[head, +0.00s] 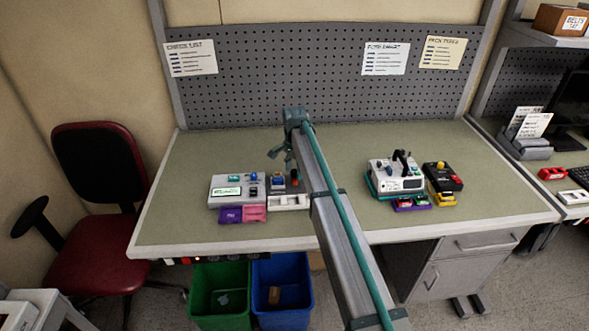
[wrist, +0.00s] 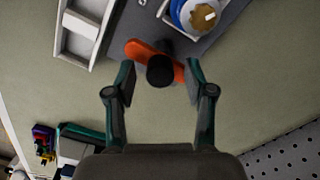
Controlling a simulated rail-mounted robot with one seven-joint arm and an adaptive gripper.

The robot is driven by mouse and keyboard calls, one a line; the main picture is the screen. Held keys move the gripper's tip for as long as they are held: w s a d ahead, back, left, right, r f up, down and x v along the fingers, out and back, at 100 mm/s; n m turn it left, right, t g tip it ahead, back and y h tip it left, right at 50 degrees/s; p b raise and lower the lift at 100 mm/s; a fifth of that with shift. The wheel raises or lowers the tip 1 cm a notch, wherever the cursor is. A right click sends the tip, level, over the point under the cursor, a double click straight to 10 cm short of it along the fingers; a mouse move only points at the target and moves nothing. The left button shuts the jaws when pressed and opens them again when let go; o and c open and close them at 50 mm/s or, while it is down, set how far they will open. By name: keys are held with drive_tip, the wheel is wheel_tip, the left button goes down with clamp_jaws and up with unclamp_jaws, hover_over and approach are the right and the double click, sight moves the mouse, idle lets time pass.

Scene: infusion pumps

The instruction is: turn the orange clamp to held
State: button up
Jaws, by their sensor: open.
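The orange clamp (wrist: 137,49) shows in the wrist view as a bar slanting from upper left to lower right, with a round black knob (wrist: 160,71) over its middle. It sits at the edge of a dark grey unit (wrist: 212,42). My gripper (wrist: 160,80) is open, its fingertips on either side of the knob and the bar. I cannot tell whether a fingertip touches the bar. In the head view, my gripper (head: 281,154) is above the left pump group, and the clamp is small and hard to make out there.
A blue and gold knob (wrist: 200,12) and a white tray (wrist: 82,30) are close to the clamp. A white pump with a display (head: 227,191) stands at left. Another white pump (head: 397,177) and a black unit (head: 443,177) stand at right. The bench (head: 180,225) is clear at far left.

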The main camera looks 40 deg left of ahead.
clamp_jaws()
idle(0.3)
drive_tip(key=shift+n, duration=0.3)
drive_tip(key=n+b, duration=0.2)
drive_tip(key=n, duration=0.2)
drive_tip(key=shift+f, duration=0.1)
drive_tip(key=n+b, duration=0.2)
drive_tip(key=n, duration=0.2)
drive_tip(key=shift+n, duration=0.4)
drive_tip(key=n+b, duration=0.1)
drive_tip(key=n, duration=0.3)
drive_tip(key=shift+n, duration=0.3)
drive_tip(key=shift+n+b, duration=0.3)
drive_tip(key=shift+n, duration=1.7)
